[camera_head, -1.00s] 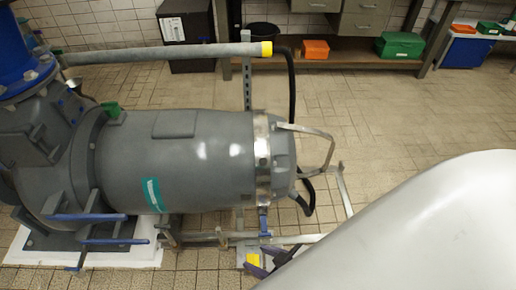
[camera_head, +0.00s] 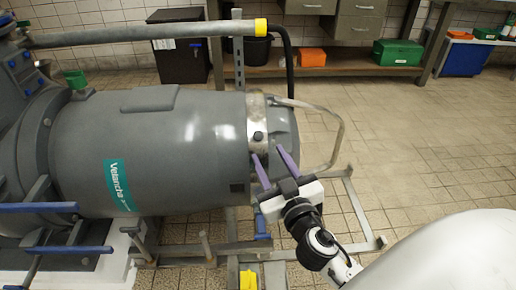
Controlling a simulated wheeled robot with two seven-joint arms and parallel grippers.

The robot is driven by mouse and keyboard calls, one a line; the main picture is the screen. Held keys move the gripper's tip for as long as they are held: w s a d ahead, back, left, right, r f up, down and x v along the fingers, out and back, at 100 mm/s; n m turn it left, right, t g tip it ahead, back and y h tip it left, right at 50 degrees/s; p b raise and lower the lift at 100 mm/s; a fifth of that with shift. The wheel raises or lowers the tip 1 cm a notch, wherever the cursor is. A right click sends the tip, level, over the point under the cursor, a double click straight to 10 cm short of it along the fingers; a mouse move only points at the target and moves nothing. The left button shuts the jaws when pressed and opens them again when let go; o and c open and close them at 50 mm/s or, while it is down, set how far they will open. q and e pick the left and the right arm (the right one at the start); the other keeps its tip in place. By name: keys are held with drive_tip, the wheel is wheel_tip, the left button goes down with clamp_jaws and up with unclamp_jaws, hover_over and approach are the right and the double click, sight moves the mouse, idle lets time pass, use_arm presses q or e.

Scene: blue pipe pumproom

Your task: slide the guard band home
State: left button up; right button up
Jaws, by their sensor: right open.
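The guard band (camera_head: 257,118) is a shiny metal strip around the grey motor (camera_head: 170,150), close to its right end, with a dark bolt on its face. A bare stretch of motor end shows to the right of the band. My right gripper (camera_head: 267,152) is open and empty, its two purple fingers pointing up at the lower front of the band. The fingers overlap the band in the picture; I cannot tell whether they touch it. The lower part of the band is partly hidden behind the fingers. My left gripper is not in view.
A bent metal handle (camera_head: 338,130) sticks out from the motor's right end. A grey pipe (camera_head: 140,35) with a yellow end runs above the motor. A metal frame (camera_head: 358,210) lies low on the tiled floor. A workbench (camera_head: 340,68) stands behind; the floor at right is clear.

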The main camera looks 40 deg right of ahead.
sight(258, 135)
drive_tip(key=x, duration=1)
drive_tip(key=shift+w, duration=0.1)
clamp_jaws()
